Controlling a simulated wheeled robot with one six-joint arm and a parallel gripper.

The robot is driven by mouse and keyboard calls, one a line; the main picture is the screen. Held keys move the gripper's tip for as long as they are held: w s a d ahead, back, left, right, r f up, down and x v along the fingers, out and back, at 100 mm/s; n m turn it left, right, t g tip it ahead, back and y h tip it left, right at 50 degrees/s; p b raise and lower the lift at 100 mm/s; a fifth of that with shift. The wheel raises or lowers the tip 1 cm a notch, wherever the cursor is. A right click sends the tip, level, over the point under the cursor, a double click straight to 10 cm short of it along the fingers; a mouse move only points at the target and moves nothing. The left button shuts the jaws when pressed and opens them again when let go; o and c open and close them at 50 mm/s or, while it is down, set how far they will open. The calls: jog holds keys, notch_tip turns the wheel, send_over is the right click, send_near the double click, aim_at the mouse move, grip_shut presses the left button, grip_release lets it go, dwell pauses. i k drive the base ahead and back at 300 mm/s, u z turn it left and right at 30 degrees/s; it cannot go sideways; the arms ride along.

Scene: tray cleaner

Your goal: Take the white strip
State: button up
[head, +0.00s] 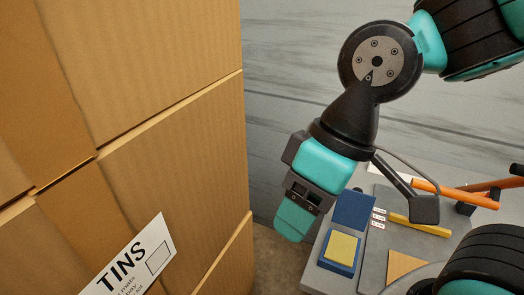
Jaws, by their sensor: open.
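A pale, flat piece (375,169) shows at the back of the grey table, partly hidden by my arm; I cannot tell whether it is the white strip. Small white labels (378,216) with dark marks lie on the grey tray (376,245), beside a blue block. My gripper (294,222) is open and points down, left of the table's items and in front of the grey wall. Its teal finger is seen from the side, and nothing shows held in it.
Stacked cardboard boxes (180,150) with a TINS sign (130,258) fill the left side. On the table are a blue block (352,209), a yellow-topped blue block (341,247), a yellow bar (420,225), an orange triangle (404,264) and an orange rod (460,195).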

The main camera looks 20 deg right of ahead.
aim_at(372, 169)
jog(key=u, duration=0.95)
jog(key=k, duration=0.6)
jog(key=z, duration=1.45)
jog(key=i, duration=0.5)
jog(key=u, duration=0.05)
